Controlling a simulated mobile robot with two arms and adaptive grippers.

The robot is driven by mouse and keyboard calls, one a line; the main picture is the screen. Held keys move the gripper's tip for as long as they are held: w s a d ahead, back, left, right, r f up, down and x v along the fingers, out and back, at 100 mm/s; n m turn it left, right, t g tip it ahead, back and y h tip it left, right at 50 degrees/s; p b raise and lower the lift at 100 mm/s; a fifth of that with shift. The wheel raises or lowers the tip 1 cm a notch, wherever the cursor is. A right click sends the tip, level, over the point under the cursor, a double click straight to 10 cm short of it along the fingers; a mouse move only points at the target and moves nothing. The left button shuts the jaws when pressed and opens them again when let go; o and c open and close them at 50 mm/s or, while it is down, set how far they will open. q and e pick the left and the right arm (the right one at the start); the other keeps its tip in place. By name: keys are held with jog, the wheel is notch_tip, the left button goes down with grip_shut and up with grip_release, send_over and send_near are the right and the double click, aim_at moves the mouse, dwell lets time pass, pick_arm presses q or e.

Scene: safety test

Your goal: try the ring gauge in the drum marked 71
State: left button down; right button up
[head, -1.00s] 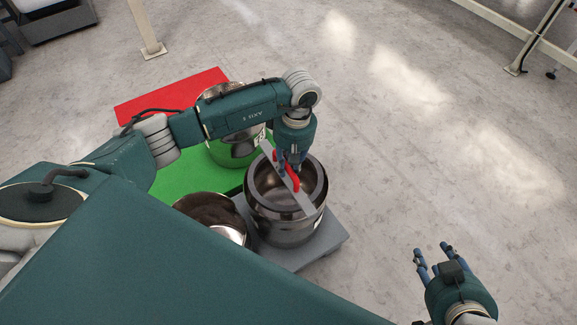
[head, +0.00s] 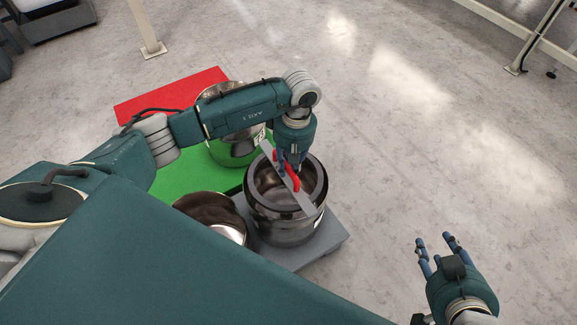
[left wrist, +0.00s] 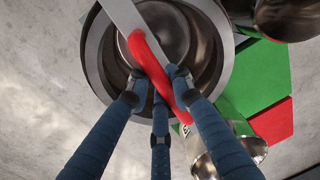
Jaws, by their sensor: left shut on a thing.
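The ring gauge shows as a flat grey bar (head: 306,201) with a red handle (head: 294,180), lying across the mouth of a shiny steel drum (head: 283,232). In the left wrist view the bar (left wrist: 117,13) and red handle (left wrist: 149,62) cross the round opening. A dark ring (head: 316,178) lines the mouth; I cannot tell whether it sits in or on the rim. My left gripper (head: 289,168) is shut on the red handle. My right gripper (head: 437,240) is open and empty, low at the right. No number on this drum is visible.
A second open drum (head: 205,200) stands to the left, partly hidden by my body. A third drum (head: 228,155) stands behind my left arm; its label is unreadable. A grey plate (head: 325,244), green mat (head: 185,180) and red mat (head: 150,103) lie below. The floor at right is clear.

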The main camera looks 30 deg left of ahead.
pick_arm(q)
jog(key=c, duration=1.5)
grip_release()
jog(key=shift+o, duration=0.2)
notch_tip(320, 180, up, 19)
jog(key=w+p, duration=0.1)
jog(key=p, duration=0.3)
jog(key=shift+d, duration=0.35)
pick_arm(e)
jog(key=s+d+f+g, duration=0.2)
jog(key=s+g, duration=0.1)
jog(key=s, duration=0.3)
jog(key=s+d+f+g+h, duration=0.1)
jog(key=s+d+f+g, duration=0.1)
jog(key=s, duration=0.5)
jog(key=shift+f+g+h, duration=0.2)
jog(key=shift+g+h, duration=0.1)
jog(key=shift+g, duration=0.3)
pick_arm(q)
jog(key=shift+p, duration=0.3)
